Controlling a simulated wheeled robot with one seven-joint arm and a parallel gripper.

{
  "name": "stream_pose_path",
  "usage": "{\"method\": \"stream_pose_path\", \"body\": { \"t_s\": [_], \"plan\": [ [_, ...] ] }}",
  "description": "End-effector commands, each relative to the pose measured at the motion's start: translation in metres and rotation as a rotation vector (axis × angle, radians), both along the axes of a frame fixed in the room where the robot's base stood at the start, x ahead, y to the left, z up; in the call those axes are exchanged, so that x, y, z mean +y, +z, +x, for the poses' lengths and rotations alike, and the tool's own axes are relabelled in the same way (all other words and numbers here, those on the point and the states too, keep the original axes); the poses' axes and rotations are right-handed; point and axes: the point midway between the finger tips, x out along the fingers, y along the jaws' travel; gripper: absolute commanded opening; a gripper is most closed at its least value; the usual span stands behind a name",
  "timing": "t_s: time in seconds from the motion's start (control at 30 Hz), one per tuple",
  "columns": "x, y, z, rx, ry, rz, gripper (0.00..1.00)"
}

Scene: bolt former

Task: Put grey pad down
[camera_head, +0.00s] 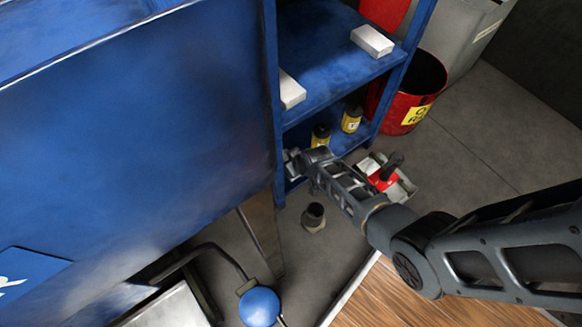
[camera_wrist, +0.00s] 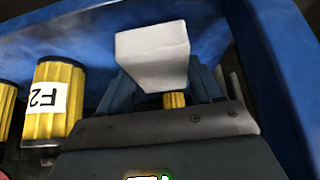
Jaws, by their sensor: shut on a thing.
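The grey pad (camera_wrist: 152,52), a pale block, sits between the fingers of my gripper (camera_wrist: 165,90) in the wrist view. The fingers are shut on it, and it sticks out beyond them. In the head view my gripper (camera_head: 292,160) is at the lower level of the blue shelf unit (camera_head: 330,75), by its left post. The pad is hard to make out there. I cannot tell whether the pad touches the shelf surface.
Two pale blocks (camera_head: 372,40) (camera_head: 291,90) lie on the shelf above. Yellow filters (camera_head: 352,118) (camera_head: 320,135) stand on the lower shelf; one labelled filter (camera_wrist: 55,100) is left of my gripper. A red bin (camera_head: 400,105) stands right of the shelf. A large blue panel (camera_head: 140,130) fills the left.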

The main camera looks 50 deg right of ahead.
Motion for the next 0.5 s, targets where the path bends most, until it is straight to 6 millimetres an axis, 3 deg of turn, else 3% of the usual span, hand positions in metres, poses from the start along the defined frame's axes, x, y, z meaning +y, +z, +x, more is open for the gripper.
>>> {"method": "stream_pose_path", "body": {
  "t_s": [0.03, 0.1, 0.47, 0.5],
  "plan": [
    [-0.0001, -0.0123, 0.0001, 0.000, 0.000, 0.000, 0.36],
    [-0.0001, -0.0167, 0.0001, -0.001, 0.000, 0.000, 0.36],
    [0.0000, -0.0188, -0.0001, -0.001, 0.000, 0.000, 0.36],
    [0.0000, -0.0179, 0.0000, -0.001, 0.000, 0.000, 0.67]
  ]
}}
